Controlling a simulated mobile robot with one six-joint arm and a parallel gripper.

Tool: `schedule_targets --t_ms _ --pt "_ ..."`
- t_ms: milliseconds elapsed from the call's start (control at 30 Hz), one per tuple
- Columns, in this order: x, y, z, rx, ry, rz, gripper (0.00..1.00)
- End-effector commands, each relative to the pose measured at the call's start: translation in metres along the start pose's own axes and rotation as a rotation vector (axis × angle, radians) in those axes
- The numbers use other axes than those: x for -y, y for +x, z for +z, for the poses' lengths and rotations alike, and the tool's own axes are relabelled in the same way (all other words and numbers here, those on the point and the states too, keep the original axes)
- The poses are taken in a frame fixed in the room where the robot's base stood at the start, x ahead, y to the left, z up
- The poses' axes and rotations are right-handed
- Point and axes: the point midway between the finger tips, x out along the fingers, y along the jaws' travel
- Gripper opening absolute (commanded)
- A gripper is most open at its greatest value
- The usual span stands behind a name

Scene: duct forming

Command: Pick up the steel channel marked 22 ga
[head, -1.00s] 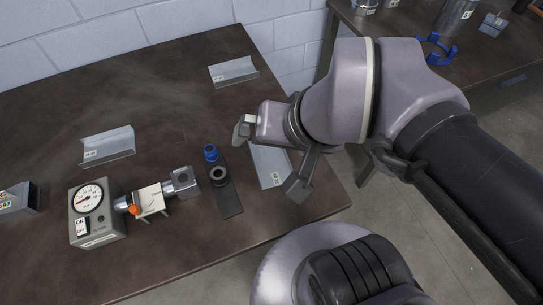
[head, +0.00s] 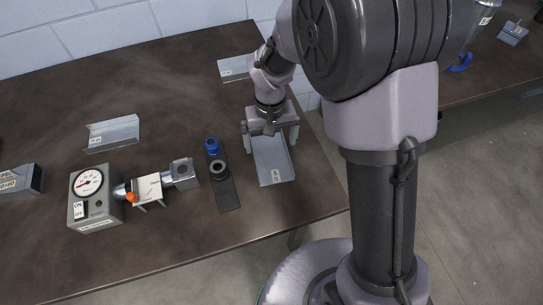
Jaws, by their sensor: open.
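Three grey steel channels with small white labels lie on the dark table. One channel (head: 274,167) lies at the right, lengthwise towards me, its label at the near end. A second channel (head: 113,134) lies at the left, and a third channel (head: 234,69) at the back is partly hidden by my arm. The labels are too small to read, so I cannot tell which is marked 22 ga. My gripper (head: 269,142) points down, open, over the far part of the right channel, one finger at each side. I cannot tell whether the fingers touch it.
A dark strip (head: 228,193) with a black ring (head: 218,169) and a blue fitting (head: 212,146) lies just left of the right channel. A gauge box (head: 95,200) and a clamp fixture (head: 150,188) stand further left. The table middle behind them is clear.

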Motion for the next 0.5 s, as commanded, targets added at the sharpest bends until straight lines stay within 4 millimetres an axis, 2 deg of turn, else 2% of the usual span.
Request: schedule_targets --t_ms 167,333,400,500 --pt "-0.001 0.019 0.000 0.000 0.000 0.000 1.00" --pt "-0.002 0.054 0.000 0.001 0.000 0.001 1.00" --pt "-0.002 0.059 -0.001 -0.001 0.001 0.000 1.00" --pt "-0.001 0.057 -0.001 -0.002 0.001 0.000 1.00"
